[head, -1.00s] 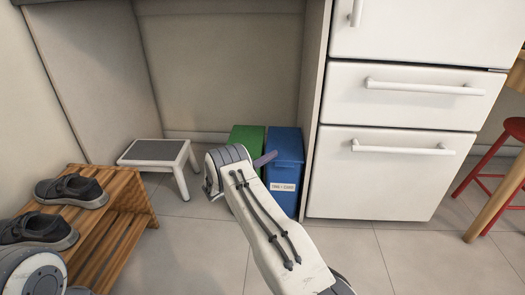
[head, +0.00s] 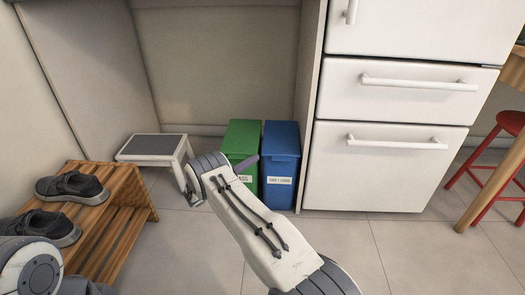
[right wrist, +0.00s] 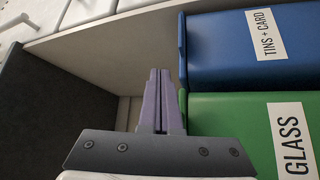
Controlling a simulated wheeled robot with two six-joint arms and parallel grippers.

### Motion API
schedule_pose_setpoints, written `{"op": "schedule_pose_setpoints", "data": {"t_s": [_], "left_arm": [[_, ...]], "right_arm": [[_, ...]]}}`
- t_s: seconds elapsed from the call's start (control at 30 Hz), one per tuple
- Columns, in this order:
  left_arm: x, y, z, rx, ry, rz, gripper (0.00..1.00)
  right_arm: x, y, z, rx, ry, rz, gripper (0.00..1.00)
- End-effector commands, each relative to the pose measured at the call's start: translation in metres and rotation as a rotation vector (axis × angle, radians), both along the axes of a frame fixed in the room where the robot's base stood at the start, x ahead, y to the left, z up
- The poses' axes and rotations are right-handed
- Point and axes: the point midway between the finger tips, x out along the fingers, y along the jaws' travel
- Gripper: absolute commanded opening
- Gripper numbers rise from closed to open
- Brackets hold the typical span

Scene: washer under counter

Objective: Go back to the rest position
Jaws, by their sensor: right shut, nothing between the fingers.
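My right gripper (head: 249,164) is partly hidden behind its own wrist in the head view, with a purple finger showing in front of the bins. In the right wrist view its two purple fingers (right wrist: 160,98) are together, with nothing between them. They point past the edge of the bins. My left arm shows only as a joint at the bottom left of the head view; its gripper is out of the picture.
A green bin (head: 243,140) labelled glass and a blue bin (head: 281,150) stand beside white drawers (head: 385,170). A step stool (head: 153,145) and a wooden rack (head: 126,184) with dark shoes (head: 72,187) are left. A red stool (head: 511,122) is right. Floor ahead is clear.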

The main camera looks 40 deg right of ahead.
Motion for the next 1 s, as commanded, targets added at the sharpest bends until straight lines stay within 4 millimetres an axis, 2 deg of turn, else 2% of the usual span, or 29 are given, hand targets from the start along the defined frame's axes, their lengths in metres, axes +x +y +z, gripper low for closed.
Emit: {"op": "schedule_pose_setpoints", "data": {"t_s": [0.1,0.2,0.47,0.57,0.67,0.77,0.87,1.0], "left_arm": [[0.000,0.000,0.010,0.000,0.000,0.000,0.00],[0.000,0.000,0.012,0.000,0.000,0.000,0.00],[0.000,0.000,0.012,0.000,0.000,0.000,0.00],[0.000,0.000,0.015,0.000,0.000,0.000,0.00],[0.000,0.000,0.024,0.000,0.000,0.000,0.00],[0.000,0.000,0.038,0.000,0.000,0.000,0.00],[0.000,0.000,0.053,0.000,0.000,0.000,0.00],[0.000,0.000,0.073,0.000,0.000,0.000,0.00]], "right_arm": [[0.002,0.022,-0.003,-0.001,0.001,0.003,0.00],[0.003,0.032,-0.007,0.001,0.000,0.001,0.00],[0.003,0.040,-0.010,0.000,0.000,-0.001,0.00],[0.004,0.043,-0.004,0.016,0.006,-0.003,0.00],[0.007,0.054,0.019,0.082,0.035,-0.015,0.00],[0.005,0.077,0.053,0.211,0.099,-0.032,0.00],[-0.007,0.109,0.090,0.380,0.183,-0.037,0.00],[-0.037,0.159,0.136,0.621,0.305,-0.008,0.00]]}}
